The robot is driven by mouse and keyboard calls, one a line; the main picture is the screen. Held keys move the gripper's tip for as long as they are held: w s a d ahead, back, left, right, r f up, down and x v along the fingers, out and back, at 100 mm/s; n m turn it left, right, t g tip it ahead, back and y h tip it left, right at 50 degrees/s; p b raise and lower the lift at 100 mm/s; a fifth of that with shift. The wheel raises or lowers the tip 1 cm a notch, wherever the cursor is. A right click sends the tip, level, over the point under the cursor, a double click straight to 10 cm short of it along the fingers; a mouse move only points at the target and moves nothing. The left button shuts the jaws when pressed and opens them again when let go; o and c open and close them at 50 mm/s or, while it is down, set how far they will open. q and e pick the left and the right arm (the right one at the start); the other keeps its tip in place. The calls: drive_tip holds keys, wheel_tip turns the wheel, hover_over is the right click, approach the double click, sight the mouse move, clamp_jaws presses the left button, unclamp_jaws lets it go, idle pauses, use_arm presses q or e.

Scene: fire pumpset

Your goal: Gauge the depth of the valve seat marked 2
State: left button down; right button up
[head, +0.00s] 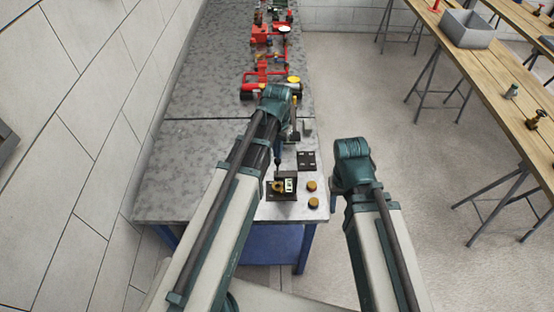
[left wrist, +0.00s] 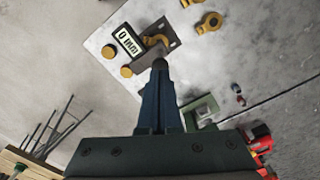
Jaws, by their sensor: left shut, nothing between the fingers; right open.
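A small readout (head: 290,185) stands on a dark base (head: 283,197) near the front of the grey bench; in the left wrist view the readout (left wrist: 127,42) shows 0 mm. A brass part (head: 278,187) sits beside it, also seen in the left wrist view (left wrist: 158,40). Two round brass pieces (head: 311,186) (head: 314,202) lie to the right of it. I cannot read a mark 2 on any of them. My left gripper (left wrist: 160,64) is shut and empty, its tips close to the brass part; I cannot tell if they touch. My right gripper (head: 335,208) is open, past the bench's right edge, mostly hidden.
A dark plate (head: 306,161) lies behind the readout. Red pipework (head: 266,72) fills the far bench. A wooden table (head: 500,65) with a grey bin (head: 467,30) stands right, across open floor (head: 400,150). A wall borders the bench on the left.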

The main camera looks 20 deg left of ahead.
sight(277, 160)
use_arm(q)
drive_tip(key=shift+f, duration=0.15)
idle(0.4)
drive_tip(key=shift+f+b, duration=0.9)
drive_tip(key=shift+b, duration=0.15)
drive_tip(key=shift+f+b, duration=1.9)
drive_tip(key=shift+r, duration=0.1)
idle(0.6)
wheel_tip(277, 160, up, 7)
drive_tip(key=p, duration=0.7)
